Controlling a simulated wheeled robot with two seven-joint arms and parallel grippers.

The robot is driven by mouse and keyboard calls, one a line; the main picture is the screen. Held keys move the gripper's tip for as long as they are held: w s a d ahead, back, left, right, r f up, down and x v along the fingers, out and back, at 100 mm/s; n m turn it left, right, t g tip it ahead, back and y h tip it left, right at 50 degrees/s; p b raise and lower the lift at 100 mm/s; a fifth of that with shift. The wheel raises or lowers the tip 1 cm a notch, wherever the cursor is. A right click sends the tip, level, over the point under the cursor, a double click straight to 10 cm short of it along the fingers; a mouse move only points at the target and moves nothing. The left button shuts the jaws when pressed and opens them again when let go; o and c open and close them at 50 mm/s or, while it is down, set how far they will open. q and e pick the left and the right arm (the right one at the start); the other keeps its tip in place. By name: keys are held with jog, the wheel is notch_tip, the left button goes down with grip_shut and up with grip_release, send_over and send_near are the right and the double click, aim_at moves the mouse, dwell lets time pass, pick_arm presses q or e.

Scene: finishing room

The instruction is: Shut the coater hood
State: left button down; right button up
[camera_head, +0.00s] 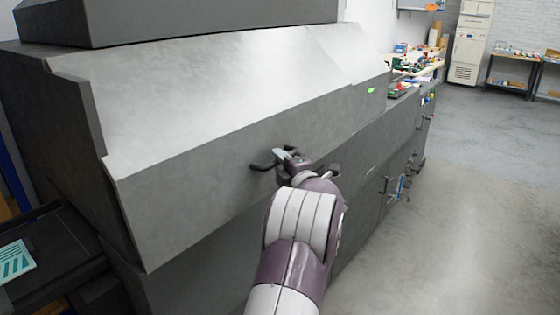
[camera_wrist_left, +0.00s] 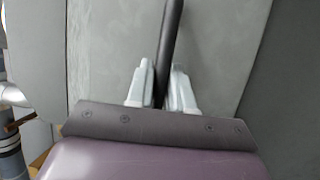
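The coater hood (camera_head: 220,85) is a large grey sloped cover with a front face, across the left and middle of the head view. Its front face also fills the background of the left wrist view (camera_wrist_left: 225,50). A dark bar handle (camera_head: 262,167) sits on the front face. My left gripper (camera_head: 281,158) is at this handle. In the left wrist view the handle (camera_wrist_left: 172,40) runs between the two pale fingers, which look closed on it. The hood's lower edge lies close over the machine body; I cannot tell whether a gap is left. My right gripper is not in view.
A dark shelf (camera_head: 45,265) with a green-striped card (camera_head: 14,262) is at the lower left. Grey cabinets with handles (camera_head: 384,185) continue along the right. A workbench with small coloured items (camera_head: 415,62) stands farther back. The floor (camera_head: 460,200) at right is clear.

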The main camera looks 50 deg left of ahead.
aim_at(269, 174)
pick_arm(q)
jog(key=shift+y, duration=0.6)
jog(key=a+f+b, duration=0.1)
jog(key=b, duration=0.2)
jog(key=s+a+f+b, duration=0.1)
jog(key=a+f+b, duration=0.1)
jog(key=b, duration=0.1)
jog(key=shift+a+f+b, duration=0.25)
jog(key=shift+f+b, duration=0.05)
jog(key=shift+b, duration=0.05)
jog(key=shift+r+m+t, duration=0.15)
jog(key=shift+m+t, duration=0.15)
jog(key=shift+w+r, duration=0.1)
jog(key=c, duration=1.2)
grip_release()
jog(key=shift+o, duration=0.5)
jog(key=shift+a, duration=0.1)
